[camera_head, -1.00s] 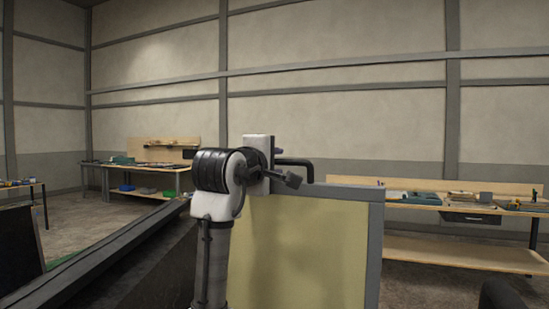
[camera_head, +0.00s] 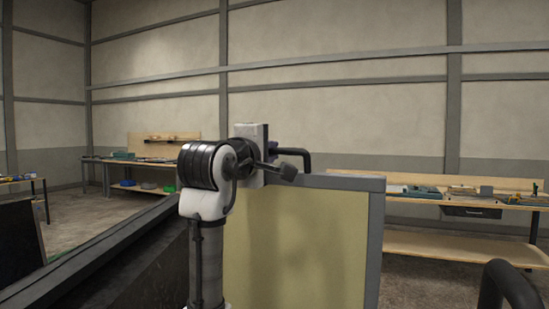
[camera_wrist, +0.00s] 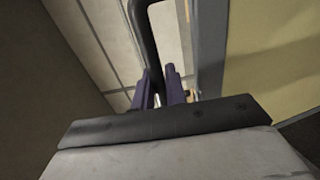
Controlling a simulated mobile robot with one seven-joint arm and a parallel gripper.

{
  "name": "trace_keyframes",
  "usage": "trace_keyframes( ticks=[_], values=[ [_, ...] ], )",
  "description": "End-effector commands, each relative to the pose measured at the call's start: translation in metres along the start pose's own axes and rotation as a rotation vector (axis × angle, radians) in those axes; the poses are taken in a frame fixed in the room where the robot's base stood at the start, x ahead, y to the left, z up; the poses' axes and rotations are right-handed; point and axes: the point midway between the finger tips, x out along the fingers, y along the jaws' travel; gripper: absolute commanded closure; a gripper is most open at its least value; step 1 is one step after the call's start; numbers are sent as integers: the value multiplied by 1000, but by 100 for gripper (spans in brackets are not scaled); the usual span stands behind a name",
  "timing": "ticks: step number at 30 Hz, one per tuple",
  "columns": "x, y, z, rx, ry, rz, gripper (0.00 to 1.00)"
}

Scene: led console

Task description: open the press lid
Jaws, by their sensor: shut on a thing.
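The press lid (camera_head: 290,245) is a pale yellow panel in a grey frame, raised upright in front of me in the head view. It also shows at the right of the wrist view (camera_wrist: 262,50). A black bar handle (camera_head: 305,162) stands at its top edge. In the wrist view the handle (camera_wrist: 148,38) runs down between the two dark fingers of my gripper (camera_wrist: 160,84), which is shut on it. In the head view my arm's wrist covers the lid's upper left corner, and the fingers are largely hidden behind it.
A long dark slanted frame (camera_head: 95,258) lies left of the lid. A workbench with parts (camera_head: 470,200) stands behind at the right, another (camera_head: 150,162) at the back left. A black curved bar (camera_head: 507,287) is at the lower right. Floor shows at the left.

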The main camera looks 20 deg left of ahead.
Motion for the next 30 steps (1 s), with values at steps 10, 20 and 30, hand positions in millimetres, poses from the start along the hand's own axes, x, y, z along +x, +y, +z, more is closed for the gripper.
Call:
trace_keyframes(
  ticks=[10,20,30],
  values=[
    [-74,-29,1,1,-1,145,100],
    [-115,-40,1,1,1,226,100],
    [-116,-39,1,1,2,228,85]
  ],
)
